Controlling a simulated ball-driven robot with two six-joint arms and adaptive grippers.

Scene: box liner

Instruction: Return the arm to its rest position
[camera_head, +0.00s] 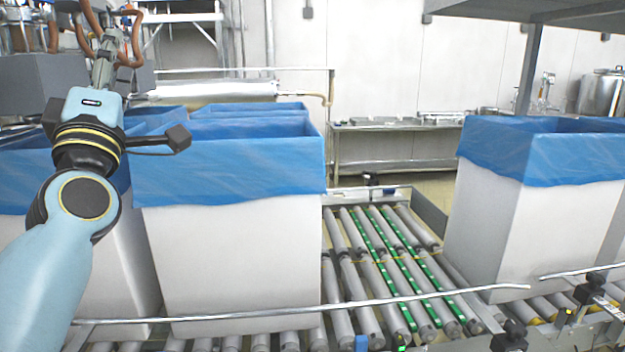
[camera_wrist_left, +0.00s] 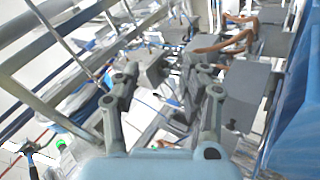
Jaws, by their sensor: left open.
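My left arm comes in from the left of the head view, bent upward in front of the lined boxes. My left gripper (camera_head: 104,62) points up and away at the upper left, against machinery. In the left wrist view, the left gripper (camera_wrist_left: 163,85) has its two grey fingers apart, with nothing held between them. The gripper is above and beyond the rim of the nearest left box. My right gripper shows in neither view.
White boxes with blue liners stand on the left (camera_head: 240,255) and right (camera_head: 545,215). Between them is free room on the roller conveyor (camera_head: 375,265). A metal guide rail (camera_head: 300,310) runs along the front. Grey machinery with orange hoses (camera_wrist_left: 235,45) lies near the left gripper.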

